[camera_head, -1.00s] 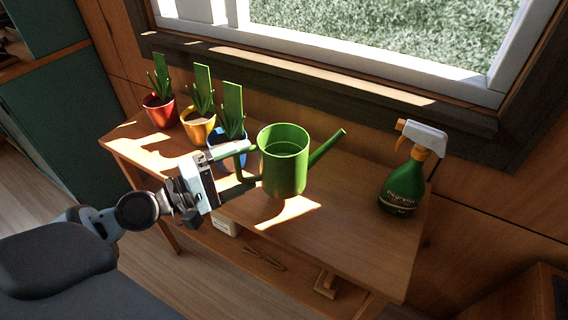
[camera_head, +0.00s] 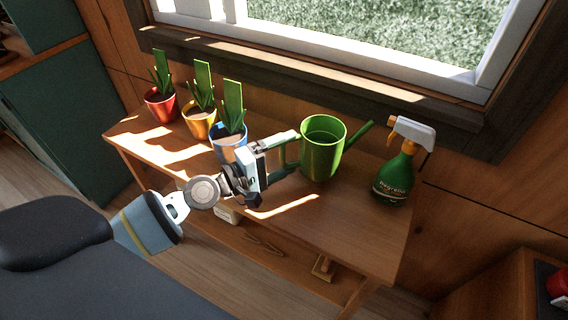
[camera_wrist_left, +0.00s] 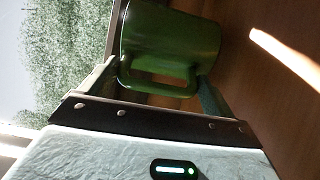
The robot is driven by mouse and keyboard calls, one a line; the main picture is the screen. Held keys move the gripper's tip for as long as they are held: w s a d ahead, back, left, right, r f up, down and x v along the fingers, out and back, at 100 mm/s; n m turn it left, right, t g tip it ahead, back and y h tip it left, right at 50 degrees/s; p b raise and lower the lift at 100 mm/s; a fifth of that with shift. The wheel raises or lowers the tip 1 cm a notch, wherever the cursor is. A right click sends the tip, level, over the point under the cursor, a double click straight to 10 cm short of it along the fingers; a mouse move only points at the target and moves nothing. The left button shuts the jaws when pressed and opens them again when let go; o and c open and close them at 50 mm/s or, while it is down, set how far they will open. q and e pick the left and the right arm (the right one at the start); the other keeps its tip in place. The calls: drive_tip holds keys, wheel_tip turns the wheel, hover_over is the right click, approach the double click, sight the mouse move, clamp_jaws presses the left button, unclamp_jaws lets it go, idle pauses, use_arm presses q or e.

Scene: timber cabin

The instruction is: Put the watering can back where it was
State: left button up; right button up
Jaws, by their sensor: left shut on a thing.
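The green watering can (camera_head: 323,150) is upright over the right half of the wooden table (camera_head: 345,225), its spout pointing right and its handle to the left. I cannot tell whether its base touches the tabletop. My left gripper (camera_head: 286,154) is shut on the can's handle from the left. In the left wrist view the can (camera_wrist_left: 172,45) fills the top middle, with its handle between the fingers (camera_wrist_left: 157,84). My right gripper is not in view.
A green spray bottle (camera_head: 394,172) with an orange and white head stands right of the can. Red (camera_head: 161,108), yellow (camera_head: 199,123) and blue (camera_head: 229,146) potted plants stand to the left. A window is behind the table. Small items lie on the lower shelf.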

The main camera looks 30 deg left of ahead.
use_arm(q)
drive_tip(key=shift+f+b, duration=0.4)
drive_tip(key=shift+f, duration=0.35)
drive_tip(key=shift+f+b, duration=0.35)
drive_tip(key=shift+f, duration=0.15)
drive_tip(key=shift+f+b, duration=0.15)
drive_tip(key=shift+b, duration=0.15)
drive_tip(key=o, duration=1.3)
drive_tip(key=shift+o, duration=0.2)
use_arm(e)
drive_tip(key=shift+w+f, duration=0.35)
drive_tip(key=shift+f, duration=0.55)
